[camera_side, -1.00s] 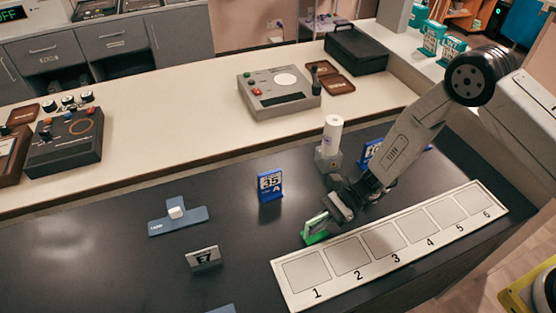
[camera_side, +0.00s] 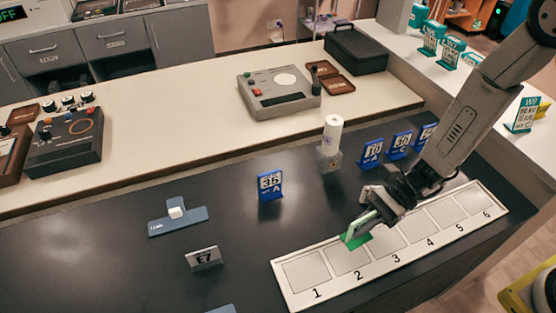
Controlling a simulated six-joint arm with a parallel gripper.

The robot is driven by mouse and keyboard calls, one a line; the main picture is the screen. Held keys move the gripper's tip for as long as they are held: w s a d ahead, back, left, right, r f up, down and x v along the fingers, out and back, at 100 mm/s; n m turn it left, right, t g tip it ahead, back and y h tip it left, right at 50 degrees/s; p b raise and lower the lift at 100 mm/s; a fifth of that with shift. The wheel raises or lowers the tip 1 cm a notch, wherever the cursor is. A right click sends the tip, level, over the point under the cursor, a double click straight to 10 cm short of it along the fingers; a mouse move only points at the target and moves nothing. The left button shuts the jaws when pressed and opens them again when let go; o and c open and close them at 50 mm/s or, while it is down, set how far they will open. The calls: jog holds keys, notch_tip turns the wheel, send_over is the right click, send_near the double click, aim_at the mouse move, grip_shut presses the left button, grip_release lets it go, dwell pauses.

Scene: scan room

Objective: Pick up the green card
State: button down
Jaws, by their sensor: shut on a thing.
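The green card (camera_side: 358,240) is in my gripper (camera_side: 369,215), over the far edge of the numbered board near slots 2 and 3. Its lower part shows bright green and its upper part is pale between the fingers. The fingers hide some of it. I cannot tell whether its bottom edge touches the board or hangs just above it.
The white numbered board (camera_side: 297,301) has several grey squares. A blue card stand (camera_side: 270,185) and a grey E7 tag (camera_side: 204,258) stand to the left. More blue cards (camera_side: 371,153) and a white cylinder (camera_side: 331,135) stand behind.

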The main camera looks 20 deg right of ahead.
jog(key=shift+s+d+r, duration=0.3)
jog(key=shift+s+r, duration=0.05)
jog(key=shift+s, duration=0.3)
jog(key=shift+s+d+r, duration=0.3)
jog(key=shift+s+d, duration=0.05)
jog(key=shift+s, duration=0.35)
jog(key=shift+s+d+r, duration=0.3)
jog(key=shift+s+r, duration=0.05)
jog(key=shift+s, duration=0.3)
